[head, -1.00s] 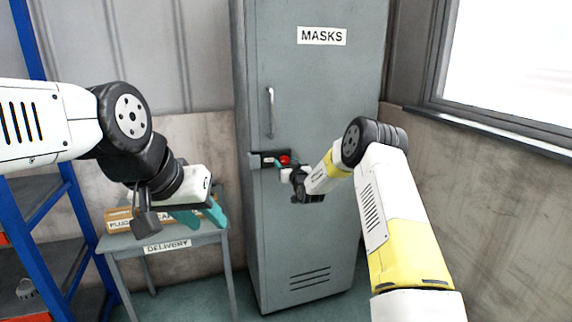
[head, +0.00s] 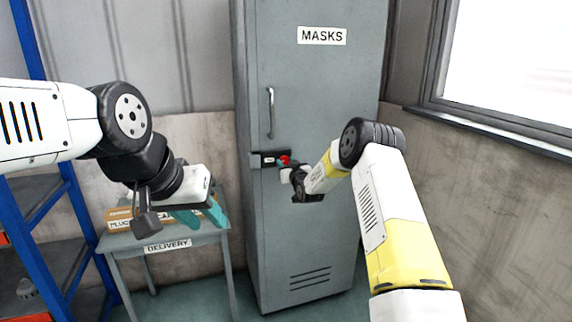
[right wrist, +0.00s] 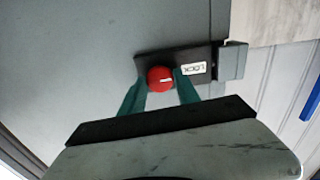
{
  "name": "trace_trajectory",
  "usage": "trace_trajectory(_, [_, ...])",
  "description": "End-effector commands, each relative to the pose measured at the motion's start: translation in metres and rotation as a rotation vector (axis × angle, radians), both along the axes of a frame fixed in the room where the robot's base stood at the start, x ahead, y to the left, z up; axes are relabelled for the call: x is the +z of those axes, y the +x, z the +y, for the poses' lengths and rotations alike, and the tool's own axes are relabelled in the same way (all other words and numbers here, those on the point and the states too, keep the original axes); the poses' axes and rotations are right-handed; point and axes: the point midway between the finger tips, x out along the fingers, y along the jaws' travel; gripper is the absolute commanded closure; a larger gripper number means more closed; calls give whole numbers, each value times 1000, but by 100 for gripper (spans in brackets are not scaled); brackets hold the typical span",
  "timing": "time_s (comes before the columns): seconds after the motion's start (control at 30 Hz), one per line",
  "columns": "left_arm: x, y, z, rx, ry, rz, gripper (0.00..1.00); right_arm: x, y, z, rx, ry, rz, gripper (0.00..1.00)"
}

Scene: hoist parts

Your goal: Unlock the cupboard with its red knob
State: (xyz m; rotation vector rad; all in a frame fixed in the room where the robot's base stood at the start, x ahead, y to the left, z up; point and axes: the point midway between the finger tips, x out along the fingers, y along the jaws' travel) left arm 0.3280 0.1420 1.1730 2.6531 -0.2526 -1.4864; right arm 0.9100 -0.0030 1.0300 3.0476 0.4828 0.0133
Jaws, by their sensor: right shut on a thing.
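The tall grey cupboard (head: 310,220) with a MASKS sign stands in the middle of the head view, its door closed. Its lock is a dark plate (right wrist: 224,55) with a LOCK label (right wrist: 193,68) and a round red knob (right wrist: 154,75). The knob bears a short white line lying roughly along the plate. My right gripper (right wrist: 160,88) is shut on the red knob, a teal finger on each side. In the head view the knob (head: 284,159) is partly hidden by that gripper. My left gripper (head: 200,216) is open and empty, over the small table at left.
A grey DELIVERY table (head: 205,240) with a cardboard box (head: 120,215) stands left of the cupboard. Blue shelving (head: 70,190) is at far left. A vertical door handle (head: 270,112) is above the lock. A window and wall are at right.

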Motion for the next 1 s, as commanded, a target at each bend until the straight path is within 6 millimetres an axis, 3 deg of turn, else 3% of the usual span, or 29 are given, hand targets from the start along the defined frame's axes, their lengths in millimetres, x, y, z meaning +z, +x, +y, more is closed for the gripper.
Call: trace_trajectory(1.0, [0, 0, 0, 0, 0, 0, 64, 0, 0, 1, 1, -847, -276, 100])
